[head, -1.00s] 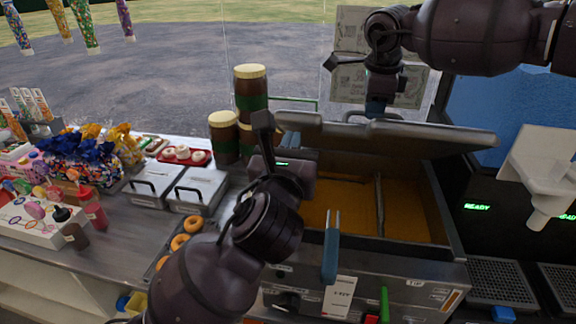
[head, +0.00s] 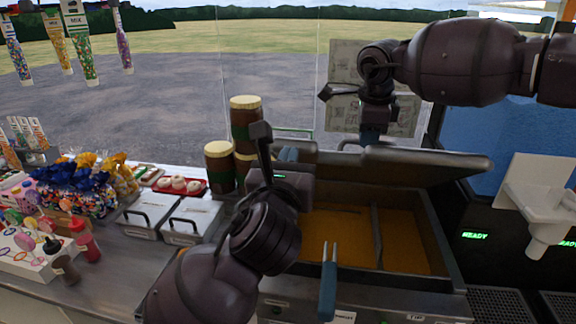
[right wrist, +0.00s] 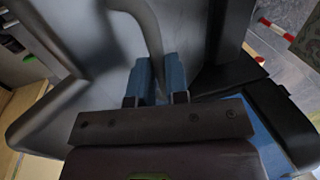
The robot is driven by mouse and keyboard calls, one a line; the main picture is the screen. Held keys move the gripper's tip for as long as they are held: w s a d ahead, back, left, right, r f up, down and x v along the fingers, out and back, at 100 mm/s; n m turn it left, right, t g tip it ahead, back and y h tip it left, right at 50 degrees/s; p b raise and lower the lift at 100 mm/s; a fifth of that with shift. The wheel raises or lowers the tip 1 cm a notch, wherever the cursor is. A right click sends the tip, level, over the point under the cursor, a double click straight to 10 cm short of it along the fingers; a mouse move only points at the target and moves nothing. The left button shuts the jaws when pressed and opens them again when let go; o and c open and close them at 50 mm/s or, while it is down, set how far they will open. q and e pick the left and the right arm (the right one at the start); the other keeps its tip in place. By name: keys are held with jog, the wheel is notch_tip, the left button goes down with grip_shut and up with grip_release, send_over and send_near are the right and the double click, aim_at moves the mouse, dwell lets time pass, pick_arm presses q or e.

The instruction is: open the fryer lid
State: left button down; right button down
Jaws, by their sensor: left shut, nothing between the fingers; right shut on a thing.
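The fryer lid (head: 410,165) is raised at a slant above the fryer (head: 450,285) in the head view, and the two oil-filled basins below it are uncovered. My right gripper (head: 370,134) is shut on the lid's handle; in the right wrist view the curved handle (right wrist: 150,35) runs between the blue fingertips (right wrist: 157,80). My left gripper (head: 288,156) is shut and empty near the lid's left end. Whether it touches the lid cannot be told.
Brown canisters (head: 246,125) stand left of the lid. Grey lidded bins (head: 190,220), sweets and a red tray (head: 182,186) fill the left counter. A white dispenser (head: 535,205) hangs at right.

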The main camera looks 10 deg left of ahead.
jog(key=c, duration=1.5)
grip_release()
jog(key=shift+s+f, duration=0.25)
jog(key=shift+f, duration=0.4)
jog(key=o, duration=0.4)
jog(key=shift+w, duration=0.1)
jog(key=shift+r, duration=0.2)
jog(key=shift+r, duration=0.2)
